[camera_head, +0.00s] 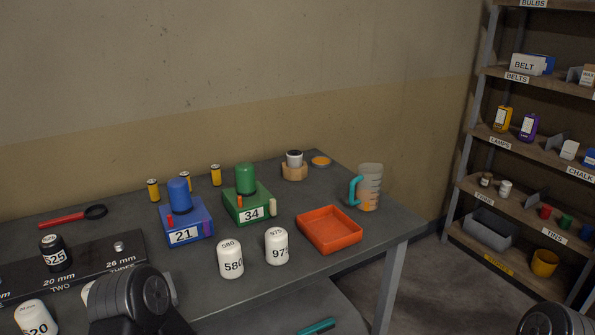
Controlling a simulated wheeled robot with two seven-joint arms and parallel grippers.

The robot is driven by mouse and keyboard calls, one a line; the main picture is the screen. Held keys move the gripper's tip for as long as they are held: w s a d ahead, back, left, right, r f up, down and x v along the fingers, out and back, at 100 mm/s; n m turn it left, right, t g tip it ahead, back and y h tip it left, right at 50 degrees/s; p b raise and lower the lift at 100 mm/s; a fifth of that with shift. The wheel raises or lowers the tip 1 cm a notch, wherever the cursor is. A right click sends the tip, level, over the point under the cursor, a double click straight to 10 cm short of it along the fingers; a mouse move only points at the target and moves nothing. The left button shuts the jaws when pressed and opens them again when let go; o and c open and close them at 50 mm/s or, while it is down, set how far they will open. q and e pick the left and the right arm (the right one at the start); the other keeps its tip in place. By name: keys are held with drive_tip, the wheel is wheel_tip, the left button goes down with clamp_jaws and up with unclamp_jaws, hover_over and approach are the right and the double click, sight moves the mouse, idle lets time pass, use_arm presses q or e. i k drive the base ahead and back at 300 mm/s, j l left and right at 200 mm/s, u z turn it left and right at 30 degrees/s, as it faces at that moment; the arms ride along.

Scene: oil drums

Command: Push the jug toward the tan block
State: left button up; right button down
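The jug (371,185) is clear with a teal handle on its left side and orange contents in its lower part. It stands upright near the right end of the grey table. The tan block (294,173) is a small many-sided piece to the left of the jug, near the table's back edge. A white and dark cylinder stands on or in it. The two are apart, with an orange-topped disc (320,161) at the back between them. Black rounded parts of my arms show at the bottom left and bottom right, but neither gripper's fingers are visible.
An orange tray (330,229) lies in front of the jug, to its left. A green block (247,204) and a blue block (186,221) stand further left. White canisters (277,246) stand near the front edge. A shelf (540,142) stands right of the table.

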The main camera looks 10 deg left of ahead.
sight(368, 181)
drive_tip(key=i+l+u, duration=0.25)
drive_tip(key=l+u, duration=0.2)
drive_tip(key=i+l+u, duration=0.1)
drive_tip(key=l+u, duration=0.35)
drive_tip(key=l, duration=0.25)
drive_tip(key=l+u, duration=0.5)
drive_tip(key=l, duration=0.15)
drive_tip(key=l+u, duration=0.45)
drive_tip(key=l, duration=0.25)
drive_tip(key=k+j, duration=0.05)
